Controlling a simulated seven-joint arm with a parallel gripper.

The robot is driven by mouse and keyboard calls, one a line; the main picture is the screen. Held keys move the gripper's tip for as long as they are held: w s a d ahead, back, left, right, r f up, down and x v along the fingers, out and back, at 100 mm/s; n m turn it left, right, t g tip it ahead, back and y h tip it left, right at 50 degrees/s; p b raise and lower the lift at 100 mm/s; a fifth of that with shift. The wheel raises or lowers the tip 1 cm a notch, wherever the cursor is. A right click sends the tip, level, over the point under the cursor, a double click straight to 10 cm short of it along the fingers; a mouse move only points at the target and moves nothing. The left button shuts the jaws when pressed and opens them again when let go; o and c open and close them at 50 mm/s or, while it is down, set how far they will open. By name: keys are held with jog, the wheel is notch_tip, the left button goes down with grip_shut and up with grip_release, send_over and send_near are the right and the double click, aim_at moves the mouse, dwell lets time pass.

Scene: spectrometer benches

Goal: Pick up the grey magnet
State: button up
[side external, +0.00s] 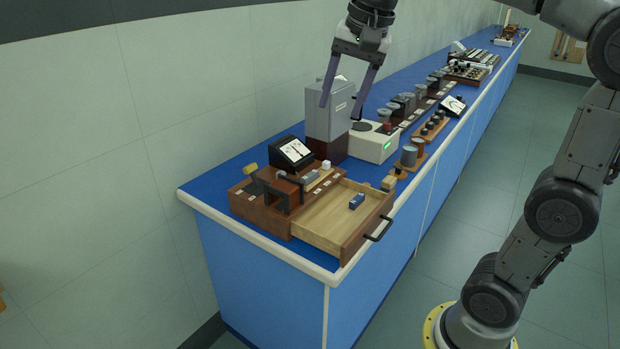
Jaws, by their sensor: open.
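A small grey bar (312,177) lies on top of the brown wooden box at the near end of the bench. It may be the grey magnet, but it is too small here to be sure. A small blue block (357,201) lies in the box's open drawer (325,225). My gripper (347,96) is open and empty, with its two purple fingers pointing down. It hangs above the bench, across the upper part of a tall grey case (330,110) in this view, well above and to the right of the grey bar.
A black-framed meter (292,152) stands behind the grey bar, and a dark clamp-like block (275,189) stands left of it. A white instrument (374,142) and wooden racks with cylinders (410,156) stand farther along the blue bench. The drawer sticks out at the front edge.

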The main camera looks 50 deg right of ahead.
jog(key=w+d+f+m+g, duration=0.15)
jog(key=w+d+m, duration=0.3)
jog(key=w, duration=0.55)
jog(key=m+g, duration=0.1)
jog(key=g, duration=0.1)
send_over(308, 175)
notch_tip(308, 175, down, 20)
jog(key=shift+w+d+r, duration=0.1)
jog(key=shift+r, duration=0.05)
jog(key=shift+f, duration=3.1)
grip_shut()
jog(key=shift+r, duration=0.1)
